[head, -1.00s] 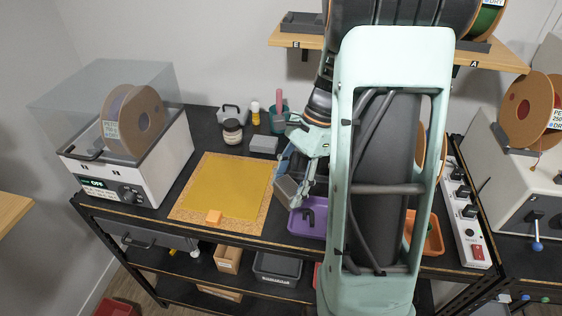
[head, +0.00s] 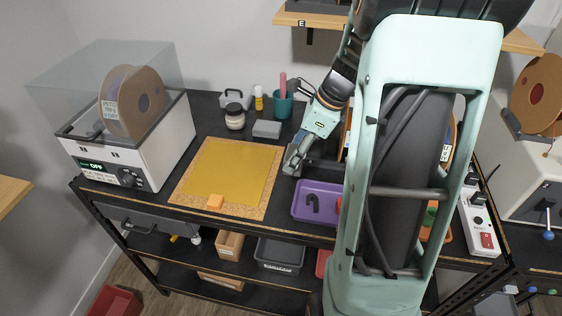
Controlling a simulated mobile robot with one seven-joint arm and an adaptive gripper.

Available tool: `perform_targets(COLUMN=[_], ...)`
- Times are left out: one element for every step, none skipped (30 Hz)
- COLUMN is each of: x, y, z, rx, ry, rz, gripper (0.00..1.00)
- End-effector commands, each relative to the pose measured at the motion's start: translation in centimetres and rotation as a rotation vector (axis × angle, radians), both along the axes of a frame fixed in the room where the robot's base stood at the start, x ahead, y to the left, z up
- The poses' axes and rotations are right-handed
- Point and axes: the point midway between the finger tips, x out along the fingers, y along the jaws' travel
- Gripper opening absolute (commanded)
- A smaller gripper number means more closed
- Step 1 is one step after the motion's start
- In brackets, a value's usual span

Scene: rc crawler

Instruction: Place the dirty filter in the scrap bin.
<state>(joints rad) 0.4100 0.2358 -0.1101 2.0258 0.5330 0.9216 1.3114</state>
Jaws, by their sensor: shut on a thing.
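My gripper (head: 291,168) is over the black bench, just right of the yellow mat and behind the purple tray. It is shut on a small grey thing that barely shows between the fingers. I cannot make out whether this is the dirty filter, and I see no filter elsewhere. An open red bin (head: 115,302) stands on the floor at the lower left, cut by the frame edge. Part of another red container (head: 322,263) shows on the shelf under the bench. No readable label shows which one is the scrap bin.
The purple tray (head: 300,213) holds a black hook-shaped part. A jar (head: 235,117), grey box (head: 267,128) and teal cup (head: 283,104) stand behind. A filament dryer (head: 150,165) is at left. My arm hides the bench's right part.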

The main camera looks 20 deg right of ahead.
Motion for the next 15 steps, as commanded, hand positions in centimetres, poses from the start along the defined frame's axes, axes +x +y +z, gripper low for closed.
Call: perform_targets(x=[0.6,1.0,1.6,1.9,2.3,2.7,2.9,3.1,3.3,3.5,3.5,3.7,3.7,3.8,4.0], y=[0.0,0.1,0.1,0.0,0.0,0.0,0.0,0.0,0.0,0.0,0.0,0.0,0.0,0.0,0.1], z=[-1.9,-2.4,-2.9,-3.3,-3.7,-4.0,-4.2,-4.4,-4.6,-4.7,-4.7,-4.8,-4.8,-5.0,-5.3], rx=[0.001,0.001,0.002,0.000,0.001,0.001,0.000,0.001,0.000,0.001,0.001,0.001,0.000,0.000,0.000], ry=[0.003,0.003,0.002,0.002,0.003,0.001,0.000,0.001,0.002,0.002,0.001,0.001,0.000,0.000,0.000], rz=[0.001,0.001,0.001,0.001,0.001,0.002,0.001,0.002,0.001,0.001,0.000,0.000,0.001,0.001,0.001], gripper=[0.25,0.25,0.25,0.25,0.25,0.25,0.25,0.25,0.25,0.25,0.25,0.25,0.25,0.25,0.25])
